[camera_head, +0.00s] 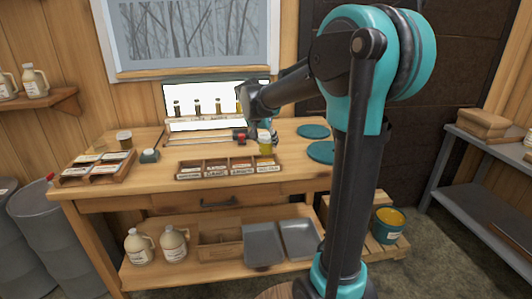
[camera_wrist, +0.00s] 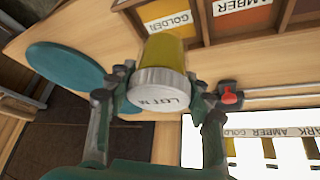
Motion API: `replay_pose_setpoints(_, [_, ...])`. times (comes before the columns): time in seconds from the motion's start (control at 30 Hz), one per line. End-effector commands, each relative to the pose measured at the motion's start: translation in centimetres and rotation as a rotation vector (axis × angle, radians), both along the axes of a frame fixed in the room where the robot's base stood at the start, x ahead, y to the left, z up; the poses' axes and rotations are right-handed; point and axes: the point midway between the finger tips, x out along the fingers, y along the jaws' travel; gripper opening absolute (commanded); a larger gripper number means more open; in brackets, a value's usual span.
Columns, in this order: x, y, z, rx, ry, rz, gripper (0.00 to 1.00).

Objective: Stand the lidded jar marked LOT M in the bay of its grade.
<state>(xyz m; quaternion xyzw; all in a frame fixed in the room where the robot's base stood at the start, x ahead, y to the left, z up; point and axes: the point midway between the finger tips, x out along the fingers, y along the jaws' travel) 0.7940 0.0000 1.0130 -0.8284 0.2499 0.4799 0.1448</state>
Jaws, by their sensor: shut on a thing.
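The lidded jar (camera_wrist: 163,85) has a white lid reading LOT M and yellow-gold contents. My gripper (camera_wrist: 160,92) is shut on it, one finger on each side at the lid. In the head view the jar (camera_head: 266,148) is over the right part of the bench, just behind the right end of the bay rack (camera_head: 228,176). I cannot tell whether its base touches the bench. The rack has several bays in a row. In the wrist view the GOLDEN bay label (camera_wrist: 170,22) lies nearest the jar, with the AMBER label (camera_wrist: 240,5) beside it.
A lit panel (camera_head: 218,90) with sample bottles stands at the back. Teal discs (camera_head: 321,152) lie right of the jar. A small red-topped fitting (camera_wrist: 230,98) is close to my gripper. A labelled tray (camera_head: 97,172), a dark-lidded jar (camera_head: 124,140) and a grey item (camera_head: 149,156) are at left.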

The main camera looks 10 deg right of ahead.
Motion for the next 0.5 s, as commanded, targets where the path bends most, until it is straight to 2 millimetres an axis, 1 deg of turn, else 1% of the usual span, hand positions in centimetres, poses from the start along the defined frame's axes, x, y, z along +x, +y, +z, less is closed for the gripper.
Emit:
replay_pose_setpoints(0.03, [0.0,0.0,-0.5,0.0,0.0,0.0,0.1])
replay_pose_setpoints(0.17, [0.0,0.0,-1.3,0.0,0.0,0.0,0.1])
replay_pose_setpoints(0.4, [0.0,0.0,-4.4,0.0,0.0,0.0,0.1])
replay_pose_setpoints(0.5, [0.0,0.0,-4.9,0.0,0.0,0.0,0.1])
